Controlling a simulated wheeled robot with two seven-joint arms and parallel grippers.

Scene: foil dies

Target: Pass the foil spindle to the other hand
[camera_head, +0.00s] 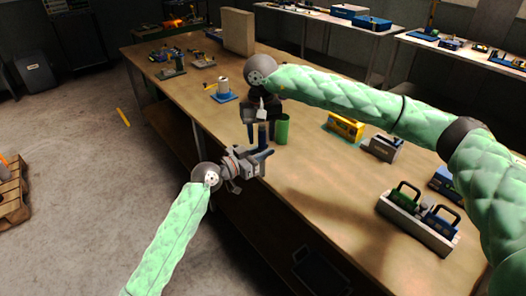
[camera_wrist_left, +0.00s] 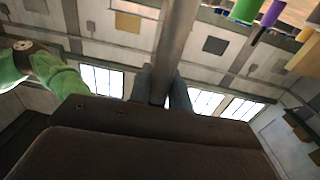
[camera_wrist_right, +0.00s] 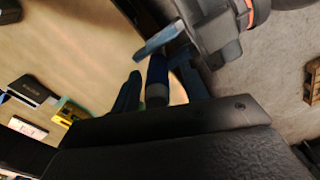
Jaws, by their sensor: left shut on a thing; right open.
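The foil spindle is a slim rod, seen close up in the left wrist view (camera_wrist_left: 176,45) as a grey shaft rising between the left fingers. My left gripper (camera_head: 262,158) is shut on it, beside the bench edge. My right gripper (camera_head: 260,130) is just above the left one, fingers pointing down and open. In the right wrist view the spindle (camera_wrist_right: 157,80), dark blue with a grey band, stands between the right fingers with a gap on at least one side. The left gripper shows there at the top (camera_wrist_right: 210,30). In the head view the grippers largely hide the spindle.
The wooden bench (camera_head: 310,180) runs below and right of the grippers. A green cylinder (camera_head: 282,130) stands close behind them. A yellow box (camera_head: 345,127), a grey box (camera_head: 384,147) and a tray of handled blocks (camera_head: 418,222) lie to the right. A blue-based spool (camera_head: 223,90) stands farther back.

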